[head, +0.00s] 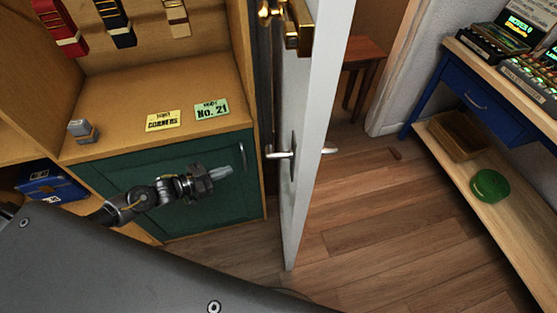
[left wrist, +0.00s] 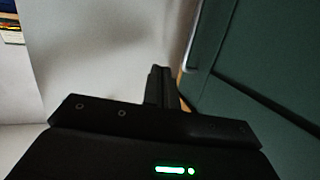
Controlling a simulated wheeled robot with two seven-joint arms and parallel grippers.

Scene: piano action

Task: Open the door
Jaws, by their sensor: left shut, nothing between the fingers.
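The white door (head: 302,190) stands open and is seen nearly edge-on in the middle of the head view. A silver lever handle (head: 280,154) is on its left face, and part of another lever (head: 329,150) sticks out on the right. My left gripper (head: 222,172) is shut and empty, left of the door and in front of the green cabinet door, apart from the lever. In the left wrist view its shut fingers (left wrist: 160,84) point between a pale surface, probably the door, and green panelling. My right gripper is not in view.
The wooden cabinet with a green door (head: 160,190) stands at the left, with cards and a small grey block (head: 82,131) on top. Brass fittings (head: 297,25) are high on the door. Beyond are bare floor (head: 370,230), a stool (head: 362,55) and a blue-framed bench (head: 470,95).

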